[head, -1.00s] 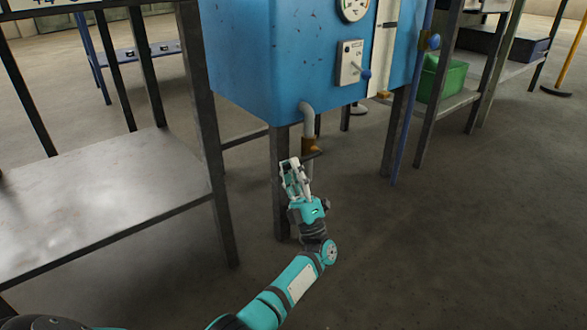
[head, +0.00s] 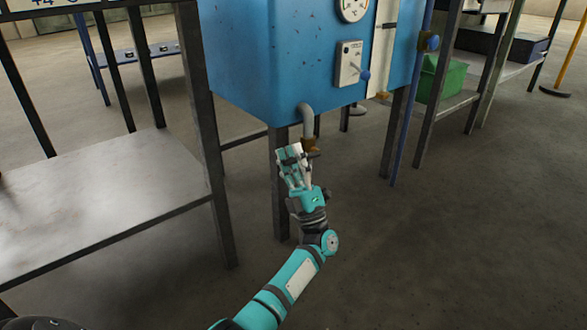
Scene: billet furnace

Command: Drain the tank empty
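The blue tank (head: 262,70) stands on dark metal legs. A grey drain pipe (head: 306,118) bends down from its underside to a brass-coloured valve (head: 309,143) with a small dark handle (head: 314,154). My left gripper (head: 298,153) is just below and left of the valve, pointing up at it. Its fingers are spread apart and partly overlap the valve and the pipe below it. I cannot tell whether they touch the handle. My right gripper is out of view.
A round gauge (head: 353,8) and a white switch plate (head: 348,64) are on the tank's front. A metal table (head: 100,190) stands at the left. A green crate (head: 436,80) sits on a shelf at the right. The floor (head: 440,240) at the right is clear.

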